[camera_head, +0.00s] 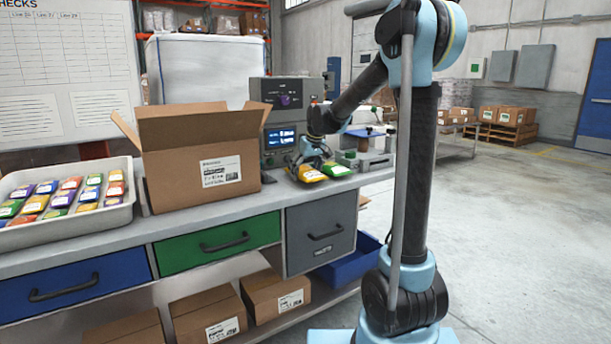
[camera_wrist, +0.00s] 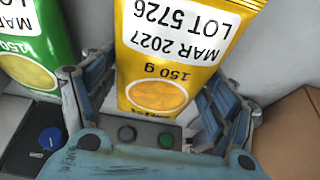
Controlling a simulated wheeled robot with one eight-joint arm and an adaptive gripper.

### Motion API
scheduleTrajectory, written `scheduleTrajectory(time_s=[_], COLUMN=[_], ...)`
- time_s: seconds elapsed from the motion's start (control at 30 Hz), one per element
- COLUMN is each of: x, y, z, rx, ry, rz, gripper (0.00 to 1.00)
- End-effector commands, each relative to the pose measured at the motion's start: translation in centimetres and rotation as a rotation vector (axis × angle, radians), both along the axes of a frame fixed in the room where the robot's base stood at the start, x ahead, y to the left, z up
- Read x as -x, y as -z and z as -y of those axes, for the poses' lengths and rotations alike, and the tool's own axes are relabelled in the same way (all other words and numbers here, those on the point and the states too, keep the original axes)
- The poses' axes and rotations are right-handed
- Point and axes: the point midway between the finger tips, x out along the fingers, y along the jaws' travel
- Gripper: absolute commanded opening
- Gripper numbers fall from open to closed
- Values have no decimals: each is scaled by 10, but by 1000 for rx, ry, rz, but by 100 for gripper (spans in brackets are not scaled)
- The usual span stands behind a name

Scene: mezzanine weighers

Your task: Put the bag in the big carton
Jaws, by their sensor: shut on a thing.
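A big open brown carton (camera_head: 195,160) stands on the bench with its flaps up and a white label on its front. My gripper (camera_head: 310,165) is to the right of the carton, pointing down at the bench's right end. It is shut on a yellow bag (camera_wrist: 180,60), which also shows in the head view (camera_head: 311,175). The wrist view shows the fingers (camera_wrist: 155,95) on both sides of the bag. I cannot tell whether the bag touches the bench. A green bag (camera_head: 336,170) lies just right of it and shows at the wrist view's left (camera_wrist: 32,50). The carton's inside is hidden.
A grey tray (camera_head: 65,229) of several colourful bags sits left of the carton. A weigher with screens (camera_head: 280,138) stands behind my gripper. Green and grey drawers (camera_head: 218,243) front the bench, and closed cartons (camera_head: 208,312) sit on the lower shelf.

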Motion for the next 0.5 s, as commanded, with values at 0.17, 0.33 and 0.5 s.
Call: scheduleTrajectory(time_s=[0.17,0.33,0.5], x=[0,0,0], y=[6,6,7], z=[0,-1,-1], rx=[0,0,0], ry=[0,-1,-1], rz=[0,0,0], gripper=[51,51,99])
